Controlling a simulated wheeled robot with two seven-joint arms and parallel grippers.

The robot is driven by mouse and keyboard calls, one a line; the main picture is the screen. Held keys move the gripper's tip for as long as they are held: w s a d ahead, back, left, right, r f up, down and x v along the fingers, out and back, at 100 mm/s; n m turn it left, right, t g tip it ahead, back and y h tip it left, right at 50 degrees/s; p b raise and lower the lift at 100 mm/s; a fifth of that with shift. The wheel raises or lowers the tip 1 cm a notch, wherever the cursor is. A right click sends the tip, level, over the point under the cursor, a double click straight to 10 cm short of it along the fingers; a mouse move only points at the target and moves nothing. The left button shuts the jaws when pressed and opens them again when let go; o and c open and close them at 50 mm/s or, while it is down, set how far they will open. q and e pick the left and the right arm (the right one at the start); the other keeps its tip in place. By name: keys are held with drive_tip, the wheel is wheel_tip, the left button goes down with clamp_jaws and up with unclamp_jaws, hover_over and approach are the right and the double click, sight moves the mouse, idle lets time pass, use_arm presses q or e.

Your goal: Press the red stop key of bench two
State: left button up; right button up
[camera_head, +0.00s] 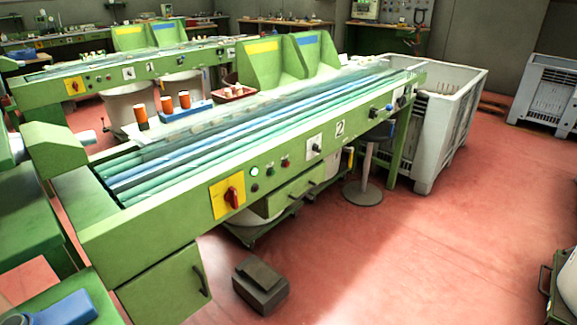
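Bench two (150,232) is the long green machine bench in the middle, with a "2" plate (340,128) on its front panel. On that panel a small red key (285,163) sits at the right end of a short row. Left of it are a dark green key (270,171) and a pale, bright key (255,171). A larger red rotary switch (232,197) on a yellow plate is further left and lower. The front of the panel is unobstructed. Neither of my grippers is in view.
A grey foot pedal box (261,283) lies on the red floor before the bench. A round stand base (362,193) and a large white crate (446,130) are to the right. Bench one (110,78) stands behind. The floor at front right is mostly clear.

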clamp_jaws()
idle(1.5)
